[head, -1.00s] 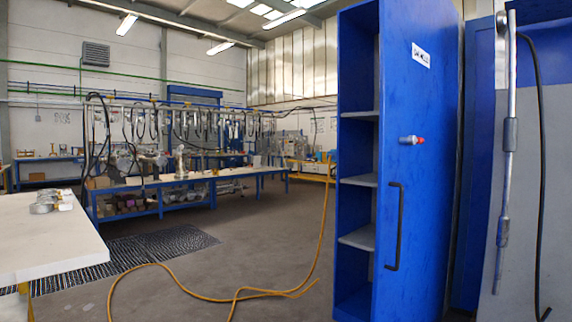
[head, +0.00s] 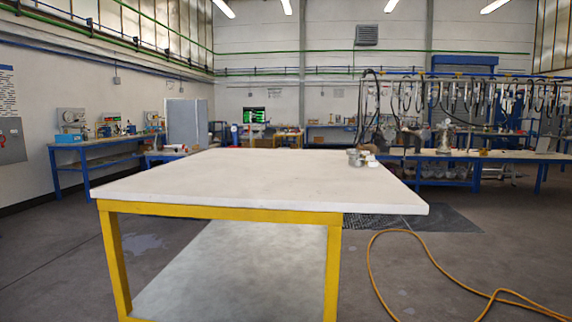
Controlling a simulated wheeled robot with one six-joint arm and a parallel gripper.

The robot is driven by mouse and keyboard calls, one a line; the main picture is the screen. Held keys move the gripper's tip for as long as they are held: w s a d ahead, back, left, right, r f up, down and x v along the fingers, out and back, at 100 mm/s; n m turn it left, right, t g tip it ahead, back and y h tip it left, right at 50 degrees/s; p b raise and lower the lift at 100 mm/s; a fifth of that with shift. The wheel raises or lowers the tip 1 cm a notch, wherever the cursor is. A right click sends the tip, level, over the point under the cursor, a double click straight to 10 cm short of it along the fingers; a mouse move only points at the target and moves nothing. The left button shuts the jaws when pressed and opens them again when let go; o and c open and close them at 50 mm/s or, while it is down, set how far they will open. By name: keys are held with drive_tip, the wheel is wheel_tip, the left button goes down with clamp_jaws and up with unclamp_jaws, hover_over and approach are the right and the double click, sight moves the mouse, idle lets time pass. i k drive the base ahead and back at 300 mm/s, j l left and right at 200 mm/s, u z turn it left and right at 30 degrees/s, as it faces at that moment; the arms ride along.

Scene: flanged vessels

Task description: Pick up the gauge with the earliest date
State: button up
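A small group of metallic items (head: 361,158) lies near the far right edge of a white-topped table (head: 240,182) with a yellow frame. They are too small to tell whether they are gauges, and no dates can be read. Other small devices stand on a bench (head: 98,142) at the left wall; I cannot tell whether any is a gauge. My gripper is not in view.
The yellow-framed table stands close in front. An orange hose (head: 440,272) lies on the floor at the right, by a dark floor mat (head: 455,220). A blue workbench (head: 470,158) with hanging hoses stands behind. Open floor lies left of the table.

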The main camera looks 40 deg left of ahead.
sight(353, 162)
drive_tip(key=u, duration=1.15)
drive_tip(key=i+l+u, duration=0.25)
drive_tip(key=k, duration=0.05)
